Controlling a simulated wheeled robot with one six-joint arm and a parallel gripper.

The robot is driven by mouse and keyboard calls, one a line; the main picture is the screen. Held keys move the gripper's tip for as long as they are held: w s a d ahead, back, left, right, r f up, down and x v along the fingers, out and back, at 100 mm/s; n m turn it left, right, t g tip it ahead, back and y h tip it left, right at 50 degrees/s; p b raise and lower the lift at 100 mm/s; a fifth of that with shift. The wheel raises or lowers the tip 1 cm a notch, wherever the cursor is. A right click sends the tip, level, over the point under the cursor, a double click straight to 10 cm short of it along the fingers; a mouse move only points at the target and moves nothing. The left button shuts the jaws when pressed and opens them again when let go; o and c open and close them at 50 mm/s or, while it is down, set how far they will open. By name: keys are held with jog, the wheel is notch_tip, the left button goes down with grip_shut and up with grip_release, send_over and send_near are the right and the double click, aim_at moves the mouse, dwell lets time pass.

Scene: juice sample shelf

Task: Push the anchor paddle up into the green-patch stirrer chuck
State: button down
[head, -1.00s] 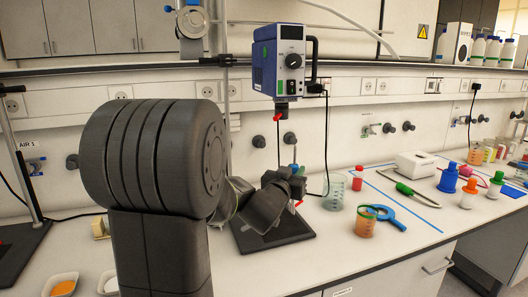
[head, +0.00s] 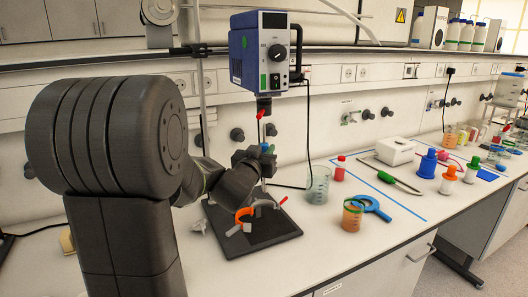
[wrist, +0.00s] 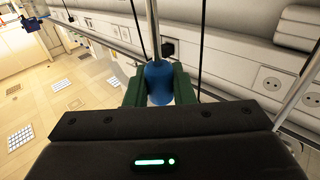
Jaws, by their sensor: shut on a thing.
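The blue stirrer motor (head: 265,52) with a green patch (head: 263,80) hangs above the bench. Its chuck (head: 264,102) points down, with a red lever below it. My gripper (head: 267,152) is below the chuck. In the wrist view, its green fingers (wrist: 158,88) are shut on the blue sleeve (wrist: 158,76) of an upright metal shaft, the anchor paddle (wrist: 155,30). The shaft runs up out of that view. In the head view it reaches toward the chuck; I cannot tell whether its top is inside. The paddle's lower end is not clearly told apart.
An orange and grey curved piece (head: 240,220) is at the dark base plate (head: 262,244) below my gripper. A black cable hangs beside the motor.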

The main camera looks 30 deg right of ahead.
aim_at(264, 131)
jog(key=shift+r+p, duration=0.3)
jog(key=shift+r, duration=0.45)
jog(key=shift+r+p, duration=1.85)
jog(key=shift+r, duration=0.35)
dwell(0.4)
jog(key=c, duration=1.2)
grip_release()
jog(key=shift+o, duration=0.2)
jog(key=shift+a, duration=0.1)
jog(key=b+v, duration=0.1)
jog(key=v, duration=1.2)
jog(key=shift+s+a, duration=0.25)
jog(key=shift+f, duration=0.1)
